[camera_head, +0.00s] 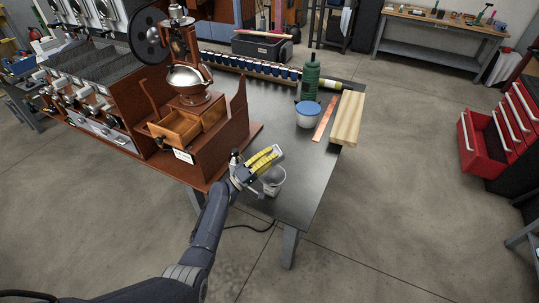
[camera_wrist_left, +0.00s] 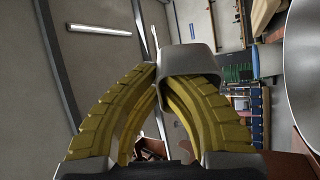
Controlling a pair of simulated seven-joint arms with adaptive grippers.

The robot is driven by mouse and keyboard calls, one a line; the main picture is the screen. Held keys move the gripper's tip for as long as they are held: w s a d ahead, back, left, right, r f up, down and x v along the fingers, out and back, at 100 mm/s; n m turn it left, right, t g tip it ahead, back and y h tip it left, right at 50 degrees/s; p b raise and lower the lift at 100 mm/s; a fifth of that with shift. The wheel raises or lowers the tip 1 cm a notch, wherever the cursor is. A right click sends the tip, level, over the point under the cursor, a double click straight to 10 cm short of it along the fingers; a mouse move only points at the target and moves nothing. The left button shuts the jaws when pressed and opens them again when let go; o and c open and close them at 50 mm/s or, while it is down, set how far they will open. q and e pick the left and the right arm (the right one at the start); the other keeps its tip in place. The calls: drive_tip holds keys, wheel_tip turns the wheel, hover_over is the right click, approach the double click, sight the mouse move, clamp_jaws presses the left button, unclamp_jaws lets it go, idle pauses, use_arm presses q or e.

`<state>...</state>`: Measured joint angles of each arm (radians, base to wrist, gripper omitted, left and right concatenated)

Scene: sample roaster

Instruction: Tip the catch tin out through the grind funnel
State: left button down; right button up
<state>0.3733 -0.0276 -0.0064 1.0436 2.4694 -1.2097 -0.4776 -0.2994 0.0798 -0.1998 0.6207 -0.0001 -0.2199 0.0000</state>
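My left gripper (camera_head: 263,159), with yellow ribbed fingers, is over the near corner of the grey table. In the left wrist view its fingers (camera_wrist_left: 160,85) come together on a small grey tin (camera_wrist_left: 190,60), apparently the catch tin. In the head view the tin (camera_head: 278,152) shows at the fingertips, clear of the tabletop and seemingly tilted. Its contents are hidden. A pale grey cup-shaped vessel (camera_head: 273,181), possibly the grind funnel, stands just below the fingers at the table's near edge. The gripper partly covers it. My right gripper is in neither view.
A brown grinder (camera_head: 188,60) with a pulled-out drawer (camera_head: 176,130) stands left of the gripper, beside the roaster. A blue-lidded tub (camera_head: 308,114), a green bottle (camera_head: 310,78), a copper strip (camera_head: 325,120) and a wooden block (camera_head: 347,118) are farther back. The middle tabletop is bare.

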sight(280, 150)
use_arm(q)
drive_tip(key=d+g+y, duration=0.1)
drive_tip(key=g+y, duration=0.1)
drive_tip(key=w+d+m+g+y, duration=0.1)
drive_tip(key=g+y, duration=0.1)
drive_tip(key=shift+w+d+r, duration=0.15)
drive_tip(key=shift+w+d, duration=0.05)
drive_tip(key=shift+d, duration=0.15)
drive_tip(key=shift+w+d+m+g+y, duration=0.2)
drive_tip(key=shift+d+g+y, duration=0.15)
drive_tip(key=shift+g+y, duration=0.25)
drive_tip(key=shift+w+d+m+g+y, duration=0.15)
drive_tip(key=shift+d+g+y, duration=0.25)
drive_tip(key=shift+y, duration=0.4)
drive_tip(key=shift+w+d+g+y, duration=0.2)
drive_tip(key=shift+g+y, duration=0.1)
drive_tip(key=shift+y, duration=0.3)
drive_tip(key=shift+w+d+f+m+g+y, duration=0.1)
drive_tip(key=shift+f+g+y, duration=0.7)
drive_tip(key=shift+y, duration=0.75)
drive_tip(key=shift+w+d+f+m+g+y, duration=0.15)
drive_tip(key=shift+f+g+y, duration=0.2)
drive_tip(key=shift+g+y, duration=1.05)
drive_tip(key=shift+s+d+f+g+y, duration=0.1)
drive_tip(key=shift+f+g+y, duration=0.55)
drive_tip(key=shift+y, duration=1.1)
